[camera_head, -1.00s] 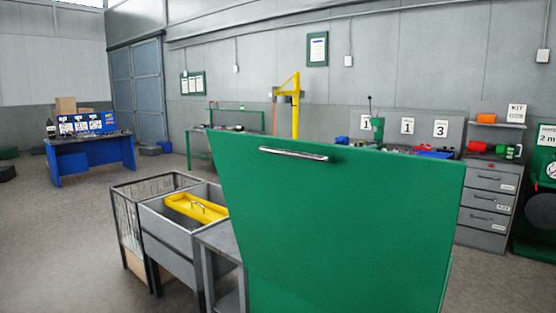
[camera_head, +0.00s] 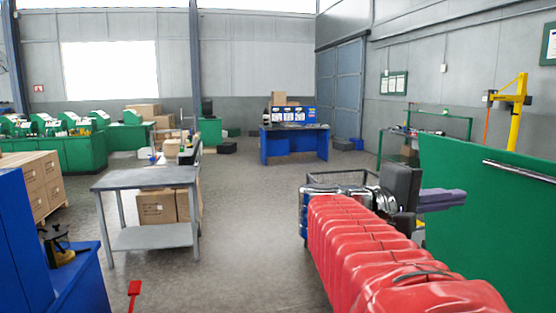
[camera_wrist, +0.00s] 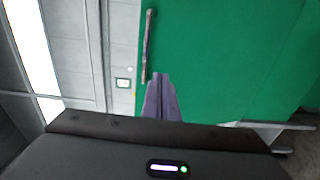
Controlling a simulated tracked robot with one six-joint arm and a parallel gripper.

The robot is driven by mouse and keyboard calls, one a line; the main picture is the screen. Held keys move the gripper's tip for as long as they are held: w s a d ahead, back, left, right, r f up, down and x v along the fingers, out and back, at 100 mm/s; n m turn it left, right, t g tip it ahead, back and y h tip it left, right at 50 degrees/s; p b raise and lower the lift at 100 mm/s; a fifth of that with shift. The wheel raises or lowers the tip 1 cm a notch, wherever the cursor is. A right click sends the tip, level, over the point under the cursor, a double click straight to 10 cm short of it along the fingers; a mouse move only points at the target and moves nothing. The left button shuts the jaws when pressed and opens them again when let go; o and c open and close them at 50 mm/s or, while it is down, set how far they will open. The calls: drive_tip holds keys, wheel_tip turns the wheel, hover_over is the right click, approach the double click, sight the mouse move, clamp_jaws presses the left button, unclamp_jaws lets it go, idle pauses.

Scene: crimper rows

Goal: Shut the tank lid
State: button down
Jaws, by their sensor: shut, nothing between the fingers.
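The green tank lid (camera_head: 490,210) stands raised at the right of the head view, cut off by the frame edge. Its metal bar handle (camera_head: 520,171) runs along the upper part of its face. My gripper (camera_head: 462,197) is shut and empty, its purple-grey fingers in front of the lid's left part, left of and below the handle. In the wrist view, the lid (camera_wrist: 225,60) fills the upper right. My closed fingertips (camera_wrist: 161,76) point toward it, close to the near end of the handle (camera_wrist: 148,45). I cannot tell whether they touch. The tank body is hidden.
My red-sleeved arm covers the lower right. A grey table (camera_head: 145,180) stands left of centre, with cardboard boxes (camera_head: 158,207) behind it. A blue bench (camera_head: 294,144) is at the back. A blue unit (camera_head: 75,275) is at lower left.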

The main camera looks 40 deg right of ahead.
sight(523, 174)
drive_tip(key=shift+s+d+r+g+h, duration=0.2)
drive_tip(key=shift+r, duration=0.4)
drive_tip(key=shift+s+d+r+g+h, duration=0.2)
drive_tip(key=shift+r, duration=0.4)
drive_tip(key=shift+d, duration=0.1)
drive_tip(key=shift+x, duration=6.95)
drive_tip(key=shift+f, duration=0.1)
